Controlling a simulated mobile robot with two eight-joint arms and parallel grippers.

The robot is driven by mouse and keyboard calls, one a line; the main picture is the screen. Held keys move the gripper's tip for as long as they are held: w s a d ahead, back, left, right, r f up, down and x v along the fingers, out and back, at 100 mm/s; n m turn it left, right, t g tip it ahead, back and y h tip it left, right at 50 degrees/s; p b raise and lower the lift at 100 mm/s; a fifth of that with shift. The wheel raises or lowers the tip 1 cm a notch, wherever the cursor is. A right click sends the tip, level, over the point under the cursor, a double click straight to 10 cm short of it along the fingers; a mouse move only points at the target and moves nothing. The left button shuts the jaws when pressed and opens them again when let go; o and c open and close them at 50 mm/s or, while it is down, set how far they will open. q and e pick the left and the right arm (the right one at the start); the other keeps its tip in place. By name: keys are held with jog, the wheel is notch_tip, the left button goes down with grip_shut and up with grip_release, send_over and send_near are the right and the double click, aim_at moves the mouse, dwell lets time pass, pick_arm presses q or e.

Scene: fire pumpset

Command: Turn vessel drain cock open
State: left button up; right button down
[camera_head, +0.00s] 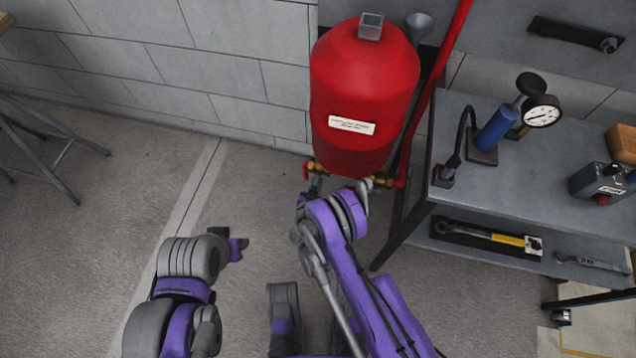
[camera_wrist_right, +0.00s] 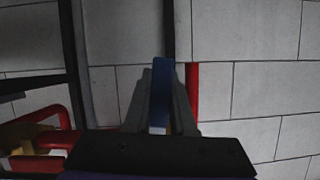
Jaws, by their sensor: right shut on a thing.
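The red vessel (camera_head: 365,95) stands against the wall with a white label on its front. Brass fittings (camera_head: 312,166) with a red part sit under its lower left edge. My right gripper (camera_head: 314,187) reaches up to these fittings from below, partly hidden by its own arm. In the right wrist view its fingers (camera_wrist_right: 160,92) are closed on a flat blue lever (camera_wrist_right: 160,78), which appears to be the drain cock's handle. The cock's body is mostly hidden behind the gripper. My left arm (camera_head: 190,262) is folded at lower left, away from the vessel; its finger opening cannot be made out.
A red pipe (camera_head: 430,85) runs down right of the vessel. A grey bench (camera_head: 540,185) at right carries a gauge (camera_head: 541,111), a blue cylinder (camera_head: 497,128) and a control box (camera_head: 600,180). A yellow-handled tool (camera_head: 490,236) lies on its lower shelf.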

jog(key=c, duration=0.7)
grip_release()
jog(key=shift+w, duration=0.1)
jog(key=shift+c, duration=0.2)
